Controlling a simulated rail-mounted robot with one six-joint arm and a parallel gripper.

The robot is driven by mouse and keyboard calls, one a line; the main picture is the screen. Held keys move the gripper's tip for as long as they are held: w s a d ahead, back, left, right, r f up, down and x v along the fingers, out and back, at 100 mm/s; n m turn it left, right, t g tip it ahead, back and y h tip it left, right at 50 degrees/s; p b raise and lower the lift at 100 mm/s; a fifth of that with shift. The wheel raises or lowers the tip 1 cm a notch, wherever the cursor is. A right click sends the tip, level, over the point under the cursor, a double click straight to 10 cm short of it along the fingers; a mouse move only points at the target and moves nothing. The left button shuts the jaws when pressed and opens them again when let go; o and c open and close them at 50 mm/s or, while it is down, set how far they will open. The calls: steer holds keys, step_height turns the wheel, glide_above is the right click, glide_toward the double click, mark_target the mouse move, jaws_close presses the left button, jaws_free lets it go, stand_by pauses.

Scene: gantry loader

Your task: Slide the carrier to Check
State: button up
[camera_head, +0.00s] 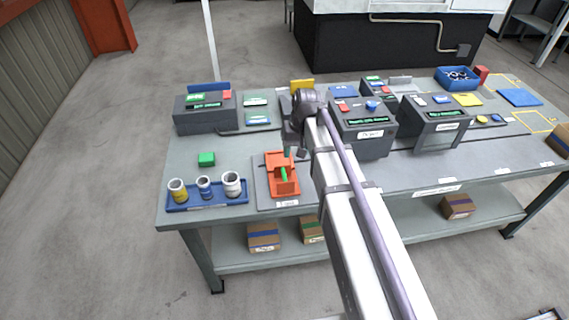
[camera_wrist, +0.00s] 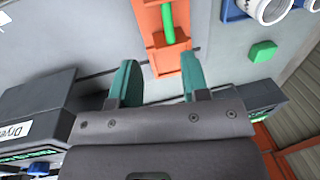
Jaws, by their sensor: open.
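An orange fixture with a green bar (camera_head: 284,178) sits on a grey plate near the table's front left; I cannot tell for certain whether it is the carrier. It also shows in the wrist view (camera_wrist: 151,22), upper middle, beyond my fingers. My gripper (camera_wrist: 159,78) has two teal fingers spread apart, with the orange end showing between them and nothing clearly held. I cannot tell whether they touch it. In the head view my wrist and arm hide part of the area behind the orange fixture. I can read no label as Check.
Dark machines stand at the back left (camera_head: 205,110), the middle (camera_head: 366,132) and farther right (camera_head: 433,122). A blue tray (camera_head: 208,207) holds three cups at front left, with a green block (camera_head: 206,159) behind it. The right front of the table (camera_head: 440,172) is largely clear.

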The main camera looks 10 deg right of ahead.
mark_target(285, 175)
steer(key=a+f+b, duration=0.1)
steer(key=f+b, duration=0.2)
steer(key=a+f+b, duration=0.1)
steer(key=f+b, duration=0.3)
steer(key=w+f+b, duration=0.1)
steer(key=f+b, duration=0.3)
steer(key=shift+a, duration=0.4)
steer(key=shift+r, duration=0.15)
steer(key=shift+c, duration=0.2)
jaws_close()
